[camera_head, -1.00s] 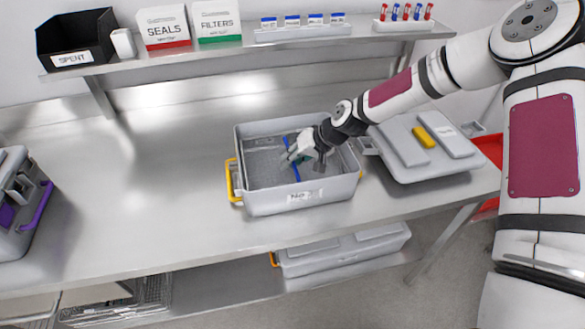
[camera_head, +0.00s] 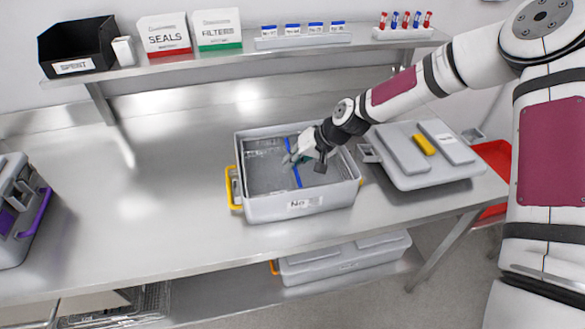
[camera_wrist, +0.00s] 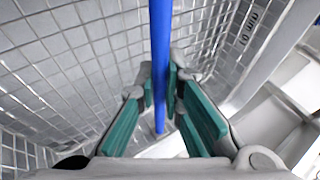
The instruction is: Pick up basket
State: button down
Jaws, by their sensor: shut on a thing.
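The basket (camera_head: 262,176) is a grey wire-mesh basket with a blue bar handle (camera_head: 296,174) across it. It sits inside an open grey container (camera_head: 270,211) with a label on its front and a yellow latch at its left. My gripper (camera_head: 291,158) reaches in from the right, over the container. In the wrist view, my green-padded fingers (camera_wrist: 161,88) are closed around the blue handle (camera_wrist: 160,35), with the mesh wall (camera_wrist: 75,60) around them. My gripper hides part of the basket's right side. I cannot tell whether the basket is clear of the container floor.
A grey lid (camera_head: 405,170) with a yellow handle lies to the right of the container. A grey case with a purple latch (camera_head: 35,212) stands at the far left. A shelf (camera_head: 220,52) with boxes and small vials runs above. The bench between is clear.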

notch_tip(320, 180, up, 16)
jog(key=shift+f+b, duration=0.15)
jog(key=shift+b, duration=0.25)
dwell(0.3)
notch_tip(320, 180, up, 13)
jog(key=p, duration=0.3)
jog(key=shift+p, duration=0.35)
dwell(1.4)
jog(key=shift+a, duration=0.1)
dwell(0.3)
